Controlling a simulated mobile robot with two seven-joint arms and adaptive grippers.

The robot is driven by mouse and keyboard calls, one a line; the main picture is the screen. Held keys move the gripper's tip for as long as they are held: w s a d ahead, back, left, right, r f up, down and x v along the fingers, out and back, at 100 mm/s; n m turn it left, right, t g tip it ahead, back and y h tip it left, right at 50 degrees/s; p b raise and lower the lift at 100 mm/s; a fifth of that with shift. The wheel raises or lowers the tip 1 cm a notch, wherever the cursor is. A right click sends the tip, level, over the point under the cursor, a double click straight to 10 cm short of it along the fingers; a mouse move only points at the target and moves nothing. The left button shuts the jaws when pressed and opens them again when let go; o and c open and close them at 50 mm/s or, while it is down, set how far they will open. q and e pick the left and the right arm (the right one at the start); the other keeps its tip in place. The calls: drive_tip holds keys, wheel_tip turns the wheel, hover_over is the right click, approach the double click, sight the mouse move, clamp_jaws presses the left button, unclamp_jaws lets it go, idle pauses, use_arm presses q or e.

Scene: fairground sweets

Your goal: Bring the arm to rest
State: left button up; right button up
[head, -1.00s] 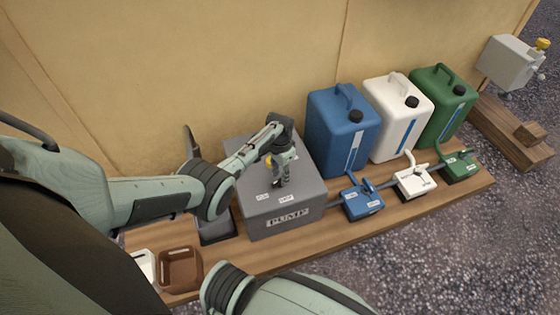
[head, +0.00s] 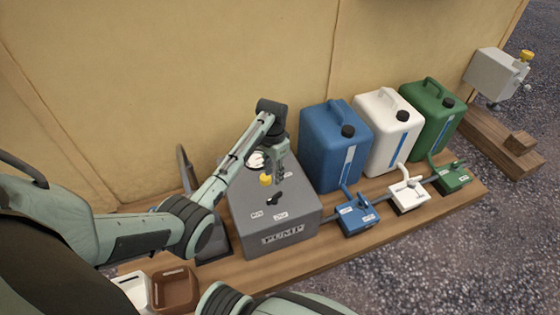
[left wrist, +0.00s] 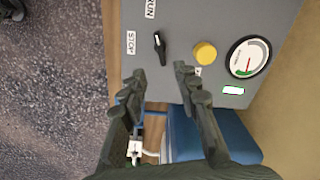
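The grey pump box (head: 275,240) stands on the wooden board, with "PUMP" on its front. My left gripper (head: 280,177) is above its top, pointing down, apart from the panel and empty. In the left wrist view the two fingers of this gripper (left wrist: 160,72) are spread with a clear gap. Beyond them are a black knob (left wrist: 160,48), a yellow button (left wrist: 205,53), a round gauge (left wrist: 248,57) and a small green display (left wrist: 233,90). The knob is near the STOP and RUN labels. My right gripper is out of view.
Blue (head: 335,145), white (head: 388,132) and green (head: 432,120) canisters stand right of the pump, with small valve blocks before them. A brown tray (head: 176,292) lies front left. A tan wall (head: 200,70) rises behind. Gravel in front is clear.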

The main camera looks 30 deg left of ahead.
use_arm(q)
drive_tip(key=s+f+n+t+y, duration=0.15)
drive_tip(key=s+f, duration=0.45)
drive_tip(key=s, duration=0.8)
drive_tip(key=s+d+r+n+t, duration=0.1)
drive_tip(key=s+r, duration=0.1)
drive_tip(key=s, duration=1)
drive_tip(key=shift+d+r+t, duration=0.2)
drive_tip(key=shift+d+t, duration=0.15)
drive_tip(key=shift+d, duration=0.05)
